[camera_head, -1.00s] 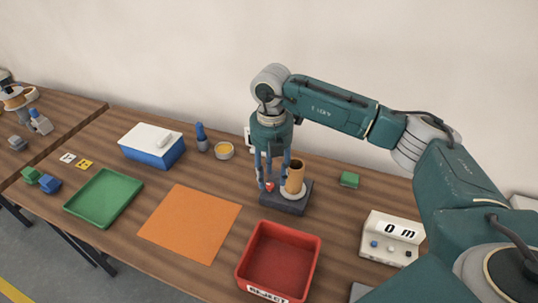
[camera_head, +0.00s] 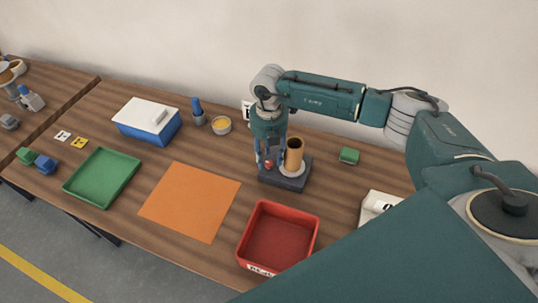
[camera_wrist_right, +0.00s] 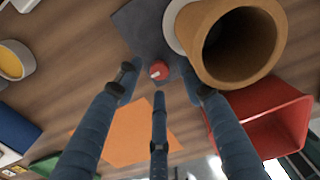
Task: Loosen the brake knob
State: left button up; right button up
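The red brake knob (camera_wrist_right: 158,71) sits on the dark base block (camera_wrist_right: 140,27), beside the upright orange-brown roll (camera_wrist_right: 232,42) on its pale disc. In the head view the knob (camera_head: 268,164) shows small between my fingers, on the left part of the base (camera_head: 283,181), with the roll (camera_head: 295,155) to its right. My right gripper (camera_head: 269,158) points straight down over the knob. In the wrist view its blue fingers (camera_wrist_right: 160,85) are spread apart around the knob, with gaps visible and nothing held. My left gripper is not in view.
A red reject tray (camera_head: 313,232) stands in front of the base. An orange mat (camera_head: 190,200) and green tray (camera_head: 103,178) lie to the left. A blue-white box (camera_head: 148,120), cup (camera_head: 221,125) and green block (camera_head: 349,155) stand farther back. My right arm covers the right side.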

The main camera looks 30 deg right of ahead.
jog(key=shift+f, duration=0.9)
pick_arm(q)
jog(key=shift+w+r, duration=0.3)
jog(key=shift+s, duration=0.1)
pick_arm(e)
jog(key=shift+c, duration=0.5)
grip_shut()
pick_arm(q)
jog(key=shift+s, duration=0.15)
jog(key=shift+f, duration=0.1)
